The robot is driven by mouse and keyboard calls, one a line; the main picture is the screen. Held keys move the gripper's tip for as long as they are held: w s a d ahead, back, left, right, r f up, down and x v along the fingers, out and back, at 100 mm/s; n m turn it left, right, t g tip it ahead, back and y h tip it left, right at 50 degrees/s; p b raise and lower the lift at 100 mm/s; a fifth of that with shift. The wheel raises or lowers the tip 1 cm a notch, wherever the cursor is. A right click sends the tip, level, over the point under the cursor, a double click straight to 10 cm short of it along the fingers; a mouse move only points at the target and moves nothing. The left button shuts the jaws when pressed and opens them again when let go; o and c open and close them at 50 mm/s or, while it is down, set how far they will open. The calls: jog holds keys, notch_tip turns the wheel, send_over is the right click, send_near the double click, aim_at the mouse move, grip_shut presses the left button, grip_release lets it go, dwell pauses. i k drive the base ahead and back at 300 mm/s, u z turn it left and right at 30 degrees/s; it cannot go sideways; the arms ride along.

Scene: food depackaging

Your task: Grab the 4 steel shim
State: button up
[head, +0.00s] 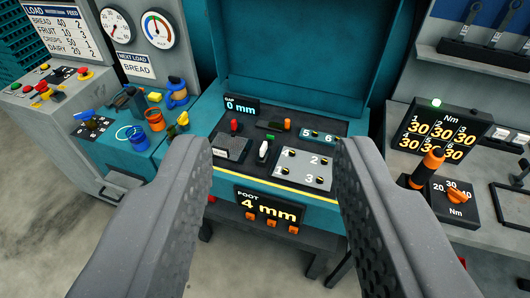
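My gripper (276,150) is open and empty. Its two dark grey fingers reach in from the lower left and lower right, apart, over the front of a teal machine (310,60). Between the fingertips is the machine's dark deck. On it are a light grey plate (304,156) with numbered holes, a small teal strip (318,136) marked 5 and 6, and a grey textured block (231,148). No piece is clearly readable as a steel shim marked 4. The left finger's tip is close to the grey block in the picture; I cannot tell the depth.
A white-topped lever (263,150) and a red knob (234,126) rise from the deck. A gap display (240,107) reads 0 mm; a foot display (268,210) reads 4 mm. A control console (125,150) stands left. A torque bench (480,230) with an orange-handled tool (427,167) stands right.

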aim_at(264, 147)
jog(key=u, duration=0.1)
jog(key=i, duration=1)
jog(key=z, duration=0.1)
